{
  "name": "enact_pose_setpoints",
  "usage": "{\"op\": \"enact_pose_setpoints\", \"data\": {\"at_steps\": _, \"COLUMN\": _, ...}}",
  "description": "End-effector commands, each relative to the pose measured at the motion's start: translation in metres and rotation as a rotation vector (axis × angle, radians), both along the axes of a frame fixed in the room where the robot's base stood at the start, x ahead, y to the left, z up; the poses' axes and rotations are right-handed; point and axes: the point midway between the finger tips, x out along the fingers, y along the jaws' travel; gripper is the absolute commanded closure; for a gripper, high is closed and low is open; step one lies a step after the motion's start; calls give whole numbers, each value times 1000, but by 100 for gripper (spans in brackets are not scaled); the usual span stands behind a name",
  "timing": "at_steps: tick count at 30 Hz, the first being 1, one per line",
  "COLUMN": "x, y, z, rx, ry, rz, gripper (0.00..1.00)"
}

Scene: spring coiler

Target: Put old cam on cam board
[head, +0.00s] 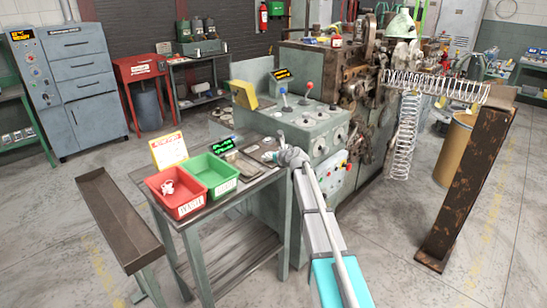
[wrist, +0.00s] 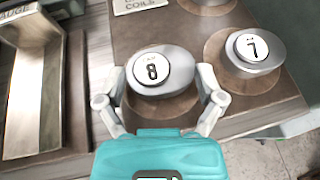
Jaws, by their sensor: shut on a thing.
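My gripper (wrist: 162,75) is shut on a round grey metal cam with a white label reading 8 (wrist: 152,70). The cam is level, over a round tan spot on the brown cam board (wrist: 205,122); I cannot tell whether it touches the board. Another cam, labelled 7 (wrist: 252,47), sits on its own round spot to the right, apart from my fingers. In the head view my gripper (head: 290,157) is at the back right of the bench top; the held cam is too small to make out there.
A gauge tray (wrist: 50,95) lies left of the board. The bench holds a red bin (head: 174,190), a green bin (head: 210,172) and a yellow sign (head: 169,149). The coiling machine (head: 300,125) stands behind.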

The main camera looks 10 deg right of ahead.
Motion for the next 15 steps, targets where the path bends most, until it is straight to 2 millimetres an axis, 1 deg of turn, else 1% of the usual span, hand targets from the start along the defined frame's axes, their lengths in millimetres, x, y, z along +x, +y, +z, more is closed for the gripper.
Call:
{"op": "enact_pose_setpoints", "data": {"at_steps": 3, "x": 0, "y": 0, "z": -3, "rx": 0, "ry": 0, "rz": 0, "gripper": 72}}
{"op": "enact_pose_setpoints", "data": {"at_steps": 4, "x": 0, "y": 0, "z": -3, "rx": 0, "ry": 0, "rz": 0, "gripper": 11}}
{"op": "enact_pose_setpoints", "data": {"at_steps": 6, "x": 0, "y": 0, "z": -2, "rx": 0, "ry": 0, "rz": 0, "gripper": 0}}
{"op": "enact_pose_setpoints", "data": {"at_steps": 15, "x": 0, "y": 0, "z": -2, "rx": 0, "ry": 0, "rz": 0, "gripper": 0}}
